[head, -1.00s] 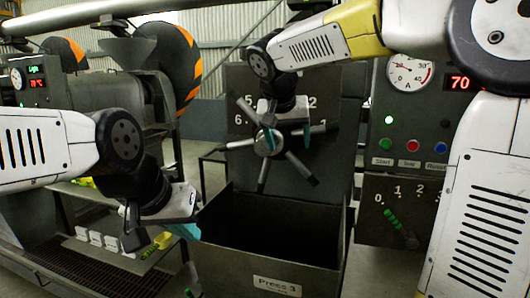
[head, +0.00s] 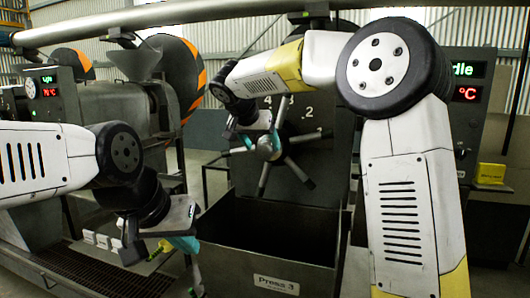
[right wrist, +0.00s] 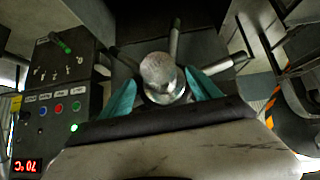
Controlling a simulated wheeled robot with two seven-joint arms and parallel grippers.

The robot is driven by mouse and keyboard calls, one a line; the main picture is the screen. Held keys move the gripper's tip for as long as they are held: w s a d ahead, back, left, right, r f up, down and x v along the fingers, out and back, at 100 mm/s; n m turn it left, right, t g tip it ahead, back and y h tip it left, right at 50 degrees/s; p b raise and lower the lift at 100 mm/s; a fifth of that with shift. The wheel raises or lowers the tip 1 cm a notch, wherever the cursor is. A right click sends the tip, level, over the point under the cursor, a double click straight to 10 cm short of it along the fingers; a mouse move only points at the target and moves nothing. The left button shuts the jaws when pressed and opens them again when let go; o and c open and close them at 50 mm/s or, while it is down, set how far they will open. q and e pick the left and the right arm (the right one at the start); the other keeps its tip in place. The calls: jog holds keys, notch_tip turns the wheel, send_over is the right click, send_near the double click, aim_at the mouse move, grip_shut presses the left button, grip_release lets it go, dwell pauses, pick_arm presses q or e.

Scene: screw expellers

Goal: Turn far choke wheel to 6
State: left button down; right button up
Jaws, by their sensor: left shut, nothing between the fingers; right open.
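A choke wheel (head: 268,148) with several dark spokes stands on a dark numbered panel above the bin marked Press 3. The marks 4, 2 and 1 show around it; my right arm hides the panel's left part, and I see no 6. My right gripper (head: 262,141) is open at the hub. In the right wrist view the round metal hub (right wrist: 162,78) lies between the teal fingers (right wrist: 160,92), with spokes beyond; contact cannot be told. My left gripper (head: 190,244) is shut and empty, low left of the bin, away from the wheel.
The open dark bin (head: 275,284) stands below the wheel. A control cabinet (right wrist: 50,90) with buttons and a red display shows in the right wrist view. Another press (head: 115,100) stands at left. A long pipe (head: 200,25) crosses above.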

aim_at(265, 151)
jog(key=shift+x, duration=2.3)
grip_shut()
